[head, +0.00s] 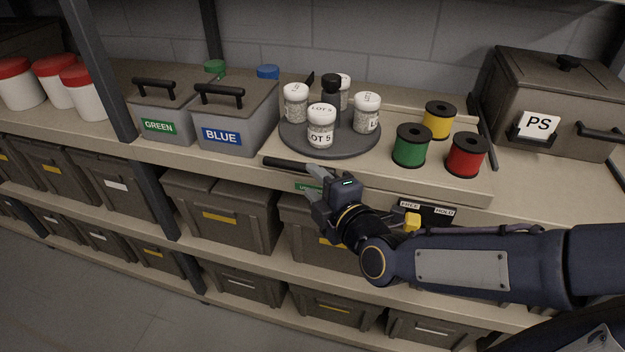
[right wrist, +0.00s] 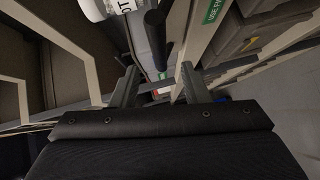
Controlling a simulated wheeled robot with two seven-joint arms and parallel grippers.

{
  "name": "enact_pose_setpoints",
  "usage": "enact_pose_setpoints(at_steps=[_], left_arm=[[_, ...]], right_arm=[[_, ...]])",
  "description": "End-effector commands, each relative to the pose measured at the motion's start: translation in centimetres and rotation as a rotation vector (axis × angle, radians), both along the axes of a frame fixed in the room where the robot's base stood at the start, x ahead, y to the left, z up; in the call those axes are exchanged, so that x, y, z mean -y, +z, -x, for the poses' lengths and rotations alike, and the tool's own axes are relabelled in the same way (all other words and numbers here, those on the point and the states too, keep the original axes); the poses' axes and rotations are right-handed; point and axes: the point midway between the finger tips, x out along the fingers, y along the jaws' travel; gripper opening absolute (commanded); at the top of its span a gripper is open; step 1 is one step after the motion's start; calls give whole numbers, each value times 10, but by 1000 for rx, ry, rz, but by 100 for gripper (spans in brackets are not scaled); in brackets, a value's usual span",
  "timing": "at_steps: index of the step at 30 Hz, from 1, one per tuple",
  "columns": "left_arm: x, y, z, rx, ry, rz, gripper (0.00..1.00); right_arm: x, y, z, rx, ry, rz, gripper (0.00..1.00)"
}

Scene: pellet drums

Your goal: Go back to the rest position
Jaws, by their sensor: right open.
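My right gripper (head: 310,184) is open and empty in front of the shelf's front edge, just below a black bar handle (head: 286,163). In the right wrist view its two fingers (right wrist: 160,86) stand apart with nothing held between them. The handle shows there too, as a dark bar (right wrist: 155,38) beyond the fingers. My left gripper is in neither view. A round grey turntable (head: 300,146) on the shelf bears several white-lidded pellet jars around a black centre knob (head: 331,86).
Left of the turntable stand the GREEN bin (head: 160,108) and BLUE bin (head: 232,132). Right are green (head: 411,146), yellow (head: 438,121) and red (head: 466,156) spools and a lidded PS box (head: 545,90). A yellow knob (head: 412,222) sits by a HOLD label near my forearm. Lidded bins (head: 222,216) fill lower shelves.

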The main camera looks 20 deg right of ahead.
Motion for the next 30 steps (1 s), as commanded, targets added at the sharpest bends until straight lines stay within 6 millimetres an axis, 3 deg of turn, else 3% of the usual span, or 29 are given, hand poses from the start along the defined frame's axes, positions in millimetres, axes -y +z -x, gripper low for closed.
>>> enact_pose_setpoints(at_steps=[10,14,20,24,30], left_arm=[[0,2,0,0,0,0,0],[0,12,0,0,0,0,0],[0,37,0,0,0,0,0],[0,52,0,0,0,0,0],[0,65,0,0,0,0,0]], right_arm=[[1,1,1,-16,-1,-22,41],[8,4,12,-131,-14,-194,41],[25,5,65,-528,-155,-722,41],[35,1,117,-811,-384,-1073,41],[43,-4,181,-1047,-744,-1394,41]])
